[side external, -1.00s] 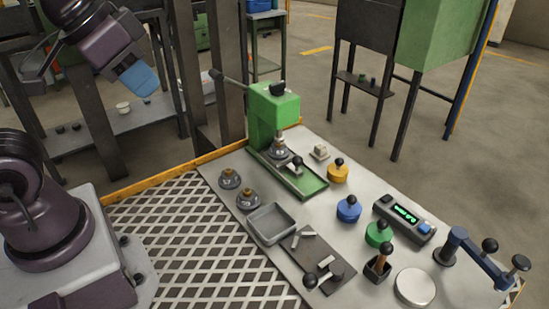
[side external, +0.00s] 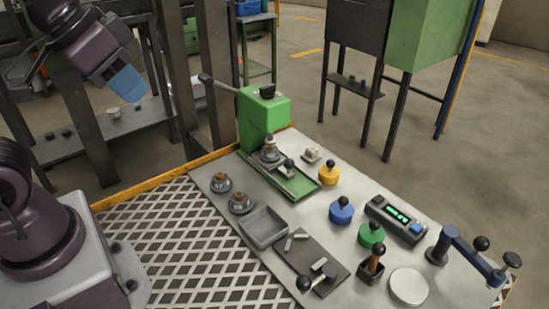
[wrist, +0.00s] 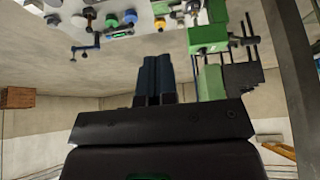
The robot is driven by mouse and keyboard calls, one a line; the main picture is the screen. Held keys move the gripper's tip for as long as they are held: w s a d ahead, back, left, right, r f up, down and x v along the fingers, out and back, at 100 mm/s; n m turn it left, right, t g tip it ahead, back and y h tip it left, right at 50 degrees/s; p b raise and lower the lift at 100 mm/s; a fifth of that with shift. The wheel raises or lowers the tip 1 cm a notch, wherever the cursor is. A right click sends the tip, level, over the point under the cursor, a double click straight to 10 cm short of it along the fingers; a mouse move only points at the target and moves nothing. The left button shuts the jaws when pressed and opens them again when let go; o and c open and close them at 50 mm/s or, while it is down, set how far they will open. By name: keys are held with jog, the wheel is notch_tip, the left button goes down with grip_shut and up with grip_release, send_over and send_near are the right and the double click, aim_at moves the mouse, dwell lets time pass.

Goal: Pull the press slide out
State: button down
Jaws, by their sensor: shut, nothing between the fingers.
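The green press (side external: 263,112) stands at the back of the work table, with a lever out to its left. Its slide (side external: 288,168) lies low in the green base channel at the press's front and carries a black knob. A metal part sits under the ram at the slide's inner end. My gripper (side external: 128,84) is high at the upper left, well away from the press and touching nothing. In the wrist view its two blue fingers (wrist: 154,80) are together and empty. The press also shows in the wrist view (wrist: 208,38), upside down; its slide cannot be made out there.
Two round metal parts (side external: 230,192) and a grey tray (side external: 264,227) lie left of the channel. Yellow (side external: 329,176), blue (side external: 341,211) and green (side external: 371,235) knobbed weights stand to the right. A dark plate (side external: 325,270) and a blue clamp arm (side external: 470,258) are nearer the front.

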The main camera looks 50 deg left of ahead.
dwell(0.4)
jog(key=c, duration=1.6)
grip_release()
jog(key=o, duration=0.3)
jog(key=shift+w+d+f, duration=0.1)
jog(key=shift+f, duration=0.15)
jog(key=o, duration=0.4)
jog(key=shift+w+d+f+g, duration=0.15)
jog(key=shift+w+f+g, duration=0.3)
jog(key=shift+f, duration=0.05)
jog(key=shift+w+d+f+g, duration=0.15)
jog(key=shift+w+f+g, duration=0.3)
jog(key=shift+f, duration=0.05)
jog(key=shift+o, duration=0.2)
jog(key=n+g+y, duration=0.4)
jog(key=n+g, duration=0.1)
jog(key=n, duration=0.3)
send_near(291, 160)
jog(key=s+d+r, duration=0.2)
jog(key=s, duration=0.2)
jog(key=w+n, duration=0.4)
jog(key=n, duration=0.3)
jog(key=shift+y, duration=0.4)
jog(key=x, duration=1.2)
jog(key=shift+a+f, duration=0.2)
